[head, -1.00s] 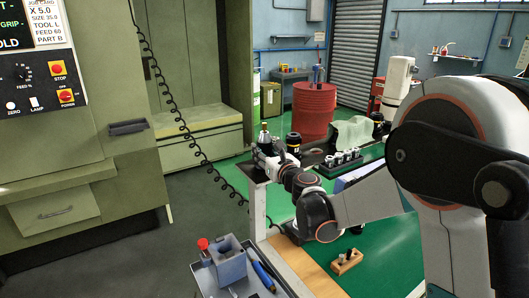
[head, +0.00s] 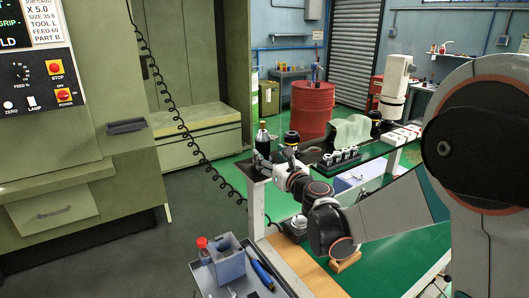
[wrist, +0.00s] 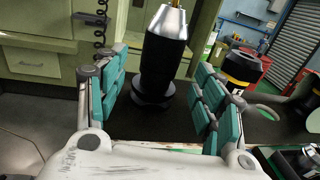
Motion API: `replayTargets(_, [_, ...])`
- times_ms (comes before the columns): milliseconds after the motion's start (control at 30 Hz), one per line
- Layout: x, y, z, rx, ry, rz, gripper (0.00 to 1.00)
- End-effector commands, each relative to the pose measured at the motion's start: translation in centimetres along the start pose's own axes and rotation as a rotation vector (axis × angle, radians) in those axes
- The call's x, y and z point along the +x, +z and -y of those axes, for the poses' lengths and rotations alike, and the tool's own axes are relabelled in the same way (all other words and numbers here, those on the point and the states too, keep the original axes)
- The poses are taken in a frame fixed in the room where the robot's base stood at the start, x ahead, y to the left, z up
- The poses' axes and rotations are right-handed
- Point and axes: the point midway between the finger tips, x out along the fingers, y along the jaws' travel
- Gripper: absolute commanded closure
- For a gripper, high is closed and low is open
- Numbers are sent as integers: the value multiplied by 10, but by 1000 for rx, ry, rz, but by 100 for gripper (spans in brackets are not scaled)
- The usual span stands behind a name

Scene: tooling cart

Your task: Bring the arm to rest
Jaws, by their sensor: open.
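My gripper (wrist: 161,95) shows large in the wrist view, its teal-padded fingers spread wide with nothing between them. A black and silver bottle-shaped object (wrist: 165,55) stands upright just beyond the fingertips, apart from them. In the head view the same dark object (head: 262,140) stands on the cart's far left corner. My gripper (head: 279,158) is small there, close beside it, and its fingers are hard to make out. My arm reaches in from the right over the cart's green top (head: 400,262).
A black and yellow holder (wrist: 242,68) stands right of the fingers. A row of small holders (head: 342,156) sits further right. A tray with a blue-grey block (head: 227,262) is at the near left. A red drum (head: 312,108) stands behind. Floor left of the cart is open.

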Motion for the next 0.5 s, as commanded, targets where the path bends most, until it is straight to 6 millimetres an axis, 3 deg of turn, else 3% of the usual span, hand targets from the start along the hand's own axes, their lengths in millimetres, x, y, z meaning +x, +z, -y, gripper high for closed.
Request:
replayTargets(200, [-42,0,0,0,-1,0,37])
replayTargets(500, [-69,3,-2,-37,5,-6,37])
